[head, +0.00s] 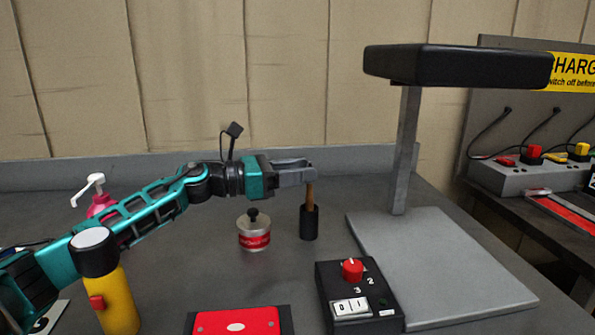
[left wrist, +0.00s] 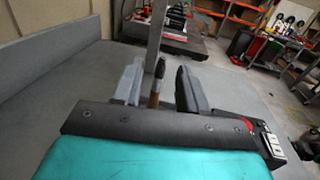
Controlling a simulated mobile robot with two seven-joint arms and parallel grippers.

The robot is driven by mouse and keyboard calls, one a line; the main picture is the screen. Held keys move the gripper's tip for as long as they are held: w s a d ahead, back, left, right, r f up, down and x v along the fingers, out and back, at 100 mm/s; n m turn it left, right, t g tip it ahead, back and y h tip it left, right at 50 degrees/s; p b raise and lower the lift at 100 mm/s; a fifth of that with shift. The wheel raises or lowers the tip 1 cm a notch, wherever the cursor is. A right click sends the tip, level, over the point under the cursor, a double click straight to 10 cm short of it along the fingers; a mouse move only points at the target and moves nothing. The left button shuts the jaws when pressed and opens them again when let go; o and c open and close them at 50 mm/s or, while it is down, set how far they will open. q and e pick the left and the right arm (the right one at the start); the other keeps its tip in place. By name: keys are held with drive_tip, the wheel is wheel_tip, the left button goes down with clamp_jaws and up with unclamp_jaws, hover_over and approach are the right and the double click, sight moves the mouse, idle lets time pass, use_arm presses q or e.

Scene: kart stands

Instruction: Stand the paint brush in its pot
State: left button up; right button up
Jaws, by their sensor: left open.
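The paint brush (head: 310,197) has a tan handle and stands upright in a small black pot (head: 309,224) on the grey table. My left gripper (head: 312,172) comes in level from the left at the top of the brush. Its fingers are open, and one hides the brush's upper end in the head view. In the left wrist view the brush (left wrist: 154,97) shows between the two spread fingers (left wrist: 155,90), with a dark upper part, and gaps show beside it. The pot is hidden there. My right gripper is in neither view.
A silver and red tin (head: 254,232) stands just left of the pot. A black switch box (head: 330,277) with a red knob is in front. A grey stand (head: 402,150) with a black top rises at right. A yellow bottle (head: 117,300) and red case (head: 237,321) are nearer.

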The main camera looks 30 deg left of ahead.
use_arm(q)
drive_tip(key=shift+a, duration=0.1)
drive_tip(key=b+v, duration=0.2)
drive_tip(key=v, duration=0.8)
drive_tip(key=shift+f+b, duration=0.1)
drive_tip(key=shift+b, duration=0.3)
drive_tip(key=v, duration=0.2)
drive_tip(key=shift+s+a, duration=0.2)
drive_tip(key=shift+s, duration=0.1)
idle(0.5)
